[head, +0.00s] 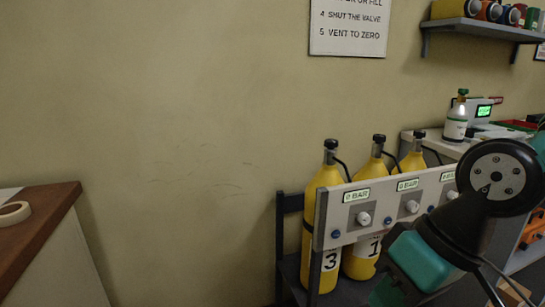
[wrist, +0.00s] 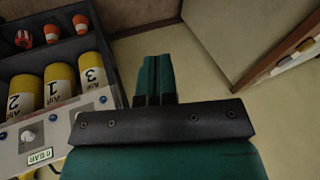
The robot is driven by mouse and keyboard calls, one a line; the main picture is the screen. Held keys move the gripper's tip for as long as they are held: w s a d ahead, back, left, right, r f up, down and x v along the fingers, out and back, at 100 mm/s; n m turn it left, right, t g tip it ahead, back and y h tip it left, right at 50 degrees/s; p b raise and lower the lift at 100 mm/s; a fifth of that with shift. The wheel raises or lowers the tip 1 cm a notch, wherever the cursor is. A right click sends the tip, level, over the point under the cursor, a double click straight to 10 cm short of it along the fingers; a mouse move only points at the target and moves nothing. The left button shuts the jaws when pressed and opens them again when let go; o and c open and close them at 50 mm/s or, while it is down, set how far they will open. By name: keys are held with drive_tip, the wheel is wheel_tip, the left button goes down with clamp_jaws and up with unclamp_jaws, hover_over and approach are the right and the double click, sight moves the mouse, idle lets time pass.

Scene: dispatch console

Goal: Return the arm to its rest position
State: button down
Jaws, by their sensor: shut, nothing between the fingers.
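My gripper (wrist: 153,62) shows in the wrist view with its two teal fingers together and nothing between them. It points over bare floor, to the right of the yellow cylinders. In the head view my black and teal arm (head: 490,185) is at the lower right, in front of the right part of the cylinder rack's panel. The gripper's fingertips are not clear in the head view.
Yellow cylinders (head: 322,225) marked 3 and 1 stand in a dark rack behind a grey panel (head: 343,205) with knobs and 0 BAR displays. A wood-topped counter (head: 40,222) holding a tape roll (head: 14,213) is at left. A shelf (head: 485,29) hangs upper right.

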drive_tip(key=s+d+r+n+p, duration=0.1)
drive_tip(key=s+r+n, duration=0.1)
drive_tip(key=s, duration=0.3)
wheel_tip(320, 180, up, 16)
drive_tip(key=p, duration=1.6)
drive_tip(key=shift+w+m+g+h, duration=0.3)
drive_tip(key=shift+w+h, duration=0.1)
drive_tip(key=shift+d, duration=0.1)
